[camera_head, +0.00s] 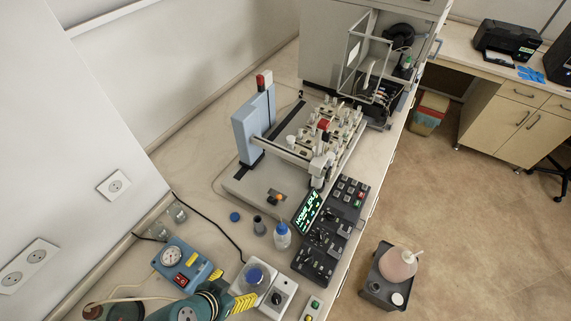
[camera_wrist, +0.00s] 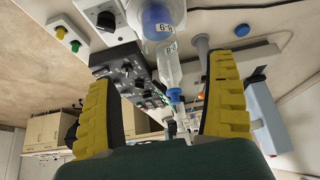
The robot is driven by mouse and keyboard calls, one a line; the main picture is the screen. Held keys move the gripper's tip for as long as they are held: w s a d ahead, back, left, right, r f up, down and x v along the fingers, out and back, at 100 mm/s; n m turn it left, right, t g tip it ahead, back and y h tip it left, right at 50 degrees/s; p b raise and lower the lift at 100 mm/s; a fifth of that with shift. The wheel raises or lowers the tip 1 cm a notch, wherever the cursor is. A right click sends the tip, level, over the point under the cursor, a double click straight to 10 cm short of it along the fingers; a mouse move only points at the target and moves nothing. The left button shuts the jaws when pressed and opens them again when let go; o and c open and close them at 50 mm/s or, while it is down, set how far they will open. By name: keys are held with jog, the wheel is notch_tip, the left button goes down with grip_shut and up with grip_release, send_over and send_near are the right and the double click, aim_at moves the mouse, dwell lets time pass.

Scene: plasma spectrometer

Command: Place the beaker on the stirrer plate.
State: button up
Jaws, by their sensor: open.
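The beaker (camera_head: 257,275) holds blue liquid and appears to stand upright on the white stirrer plate (camera_head: 264,298), on the bench at the bottom centre of the head view. In the wrist view the beaker (camera_wrist: 158,22) shows at the top, beside the plate's black knob (camera_wrist: 106,21). My gripper (camera_head: 232,287) is just left of the beaker. Its yellow fingers are spread open in the wrist view (camera_wrist: 162,72), with nothing held between them. The beaker's contact with the plate is not clearly visible.
A blue-capped bottle (camera_head: 282,236) and a grey cylinder (camera_head: 259,226) stand behind the plate. A control panel (camera_head: 320,231) lies to the right and a blue gauge unit (camera_head: 182,263) to the left. A small button box (camera_head: 312,309) is at the front right.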

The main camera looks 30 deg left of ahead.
jog(key=w+d+r+m+t+y, duration=0.1)
jog(key=w+d+r+t+y, duration=0.15)
jog(key=w+r, duration=0.75)
jog(key=w+d+r+t+y, duration=0.1)
jog(key=w+d+r+t, duration=0.3)
jog(key=w+r, duration=0.55)
jog(key=s+d+r+t+h, duration=0.1)
jog(key=d+r+t, duration=0.2)
jog(key=d+r, duration=0.4)
jog(key=s+d+r+t+h, duration=0.2)
jog(key=d+r, duration=0.5)
jog(key=r, duration=0.6)
jog(key=s+d+r+t+h, duration=0.1)
jog(key=d+r+t, duration=0.3)
jog(key=r, duration=0.6)
jog(key=d, duration=0.2)
jog(key=shift+s+d+t, duration=0.2)
jog(key=shift+d+t, duration=0.15)
jog(key=shift+d, duration=0.05)
